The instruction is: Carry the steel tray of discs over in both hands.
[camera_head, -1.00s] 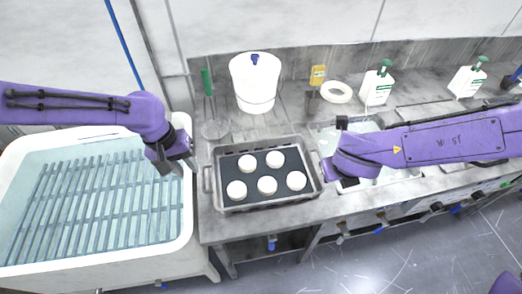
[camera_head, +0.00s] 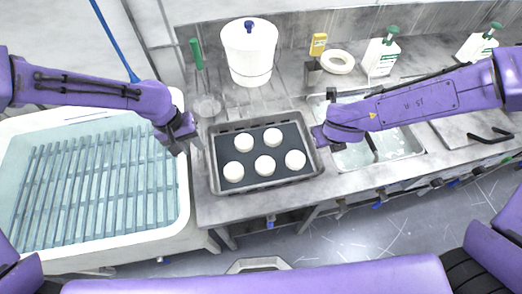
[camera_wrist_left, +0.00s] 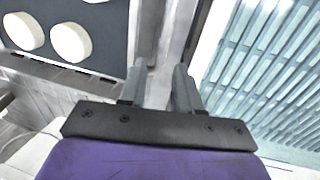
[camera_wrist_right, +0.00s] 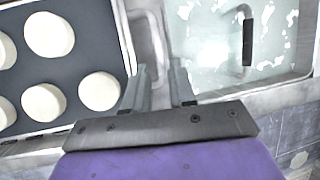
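The steel tray (camera_head: 268,186) sits flat on the steel counter, with a dark liner and several white discs (camera_head: 264,165) on it. It also shows in both wrist views, at the left. My left gripper (camera_head: 190,146) is just outside the tray's left end; in the left wrist view its fingers (camera_wrist_left: 160,86) are apart, with a grey metal bar ahead between them. My right gripper (camera_head: 320,136) is at the tray's right end, covering part of it; in the right wrist view its fingers (camera_wrist_right: 160,84) are apart, with the tray's handle (camera_wrist_right: 152,45) just ahead. Contact with either handle cannot be told.
A white tub (camera_head: 184,215) with a slatted rack in liquid stands left of the counter. A white lidded bucket (camera_head: 249,55) stands behind the tray.

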